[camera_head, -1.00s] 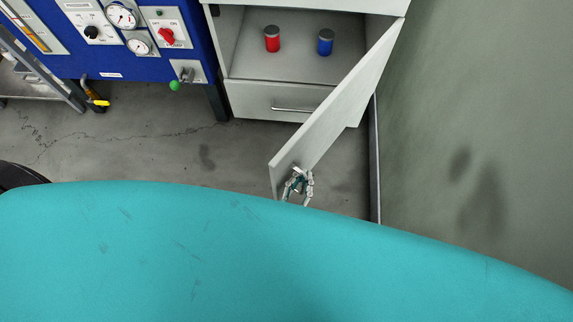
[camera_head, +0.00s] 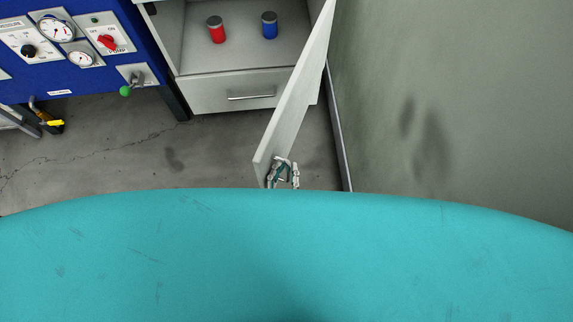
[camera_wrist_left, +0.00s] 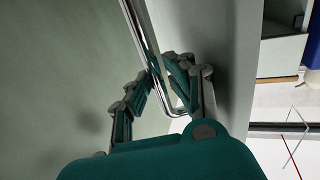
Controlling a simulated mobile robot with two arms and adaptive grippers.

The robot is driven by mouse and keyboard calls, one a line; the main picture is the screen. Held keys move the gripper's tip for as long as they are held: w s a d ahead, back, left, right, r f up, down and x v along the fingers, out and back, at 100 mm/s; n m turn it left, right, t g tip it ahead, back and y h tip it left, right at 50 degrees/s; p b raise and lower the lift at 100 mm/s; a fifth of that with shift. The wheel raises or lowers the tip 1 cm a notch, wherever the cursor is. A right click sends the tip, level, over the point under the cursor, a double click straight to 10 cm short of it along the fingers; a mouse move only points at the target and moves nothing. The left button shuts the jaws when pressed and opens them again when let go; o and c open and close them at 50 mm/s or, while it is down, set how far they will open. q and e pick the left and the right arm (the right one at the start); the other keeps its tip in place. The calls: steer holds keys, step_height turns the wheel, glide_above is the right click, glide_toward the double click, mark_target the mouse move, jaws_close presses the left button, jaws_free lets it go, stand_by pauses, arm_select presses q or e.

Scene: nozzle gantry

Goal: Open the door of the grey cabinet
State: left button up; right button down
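The grey cabinet (camera_head: 200,94) stands at the top middle of the head view. Its door (camera_head: 300,92) is swung wide out towards me, so the inside shows. My left gripper (camera_head: 284,172) is at the free edge of the door, on its right-hand face, partly hidden by my teal body. In the left wrist view, the metal door handle (camera_wrist_left: 137,28) runs between the fingers of my left gripper (camera_wrist_left: 160,78), which are closed in around it. The door (camera_wrist_left: 220,50) fills the middle of that view. My right gripper is not in view.
A red canister (camera_head: 216,31) and a blue canister (camera_head: 269,26) stand inside the cabinet above a drawer with a bar handle (camera_head: 251,97). A blue panel (camera_head: 100,75) with gauges is on the left. A green-grey wall (camera_head: 450,100) is right of the door.

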arm_select(q)
steer(key=shift+o, duration=1)
steer(key=shift+r, duration=0.1)
steer(key=shift+o, duration=0.2)
steer(key=shift+w, duration=0.2)
steer(key=shift+s, duration=0.1)
steer(key=s+a, duration=0.2)
steer(key=s, duration=0.9)
steer(key=shift+s, duration=0.35)
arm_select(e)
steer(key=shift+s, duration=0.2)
